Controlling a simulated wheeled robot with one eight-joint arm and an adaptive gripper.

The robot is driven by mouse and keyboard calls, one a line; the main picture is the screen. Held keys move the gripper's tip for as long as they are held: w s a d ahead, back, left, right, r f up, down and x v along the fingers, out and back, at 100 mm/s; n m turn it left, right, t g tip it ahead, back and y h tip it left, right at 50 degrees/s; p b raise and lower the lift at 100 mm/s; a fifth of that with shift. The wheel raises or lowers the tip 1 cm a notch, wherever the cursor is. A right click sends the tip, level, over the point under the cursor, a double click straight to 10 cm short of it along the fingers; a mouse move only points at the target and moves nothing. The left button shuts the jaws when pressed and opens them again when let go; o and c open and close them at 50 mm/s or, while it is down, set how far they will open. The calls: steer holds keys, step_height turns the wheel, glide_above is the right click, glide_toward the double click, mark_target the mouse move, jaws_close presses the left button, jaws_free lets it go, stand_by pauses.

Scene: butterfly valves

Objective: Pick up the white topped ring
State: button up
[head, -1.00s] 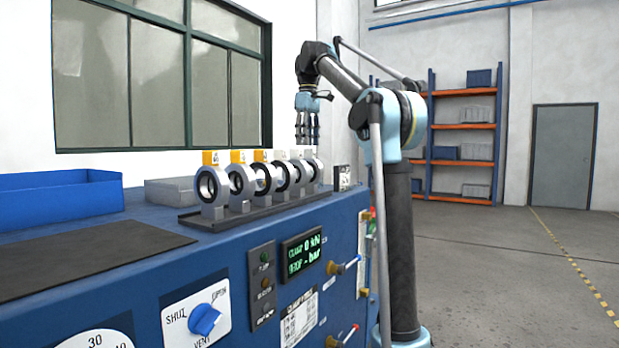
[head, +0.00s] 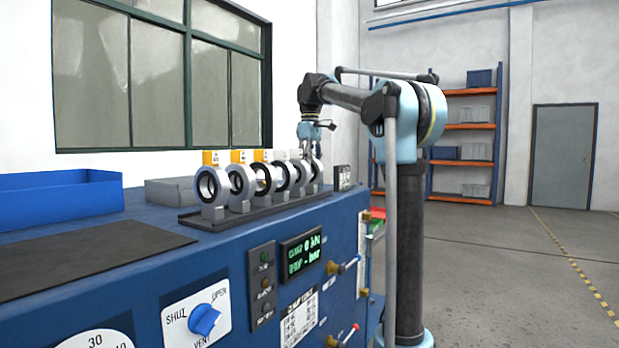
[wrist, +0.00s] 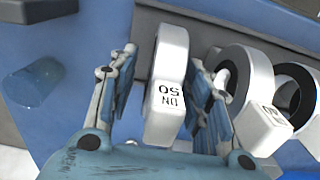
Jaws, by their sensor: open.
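A row of grey-white rings stands on a dark rack (head: 240,215) on the blue bench. The near rings have yellow tops, such as the nearest ring (head: 203,187); the far ones have white tops. My gripper (head: 311,150) is at the far end of the row, pointing down over the last white topped ring (head: 319,172). In the wrist view my gripper (wrist: 162,60) is open, with its fingers on either side of a white topped ring (wrist: 170,60) marked DN 50. I cannot tell whether the fingers touch it.
A neighbouring white topped ring (wrist: 262,110) stands close to the right finger in the wrist view. A blue tray (head: 60,203) and a grey box (head: 168,191) lie behind and left of the rack. A small label sign (head: 342,177) stands at the rack's far end.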

steer(key=shift+f, duration=0.15)
jaws_close()
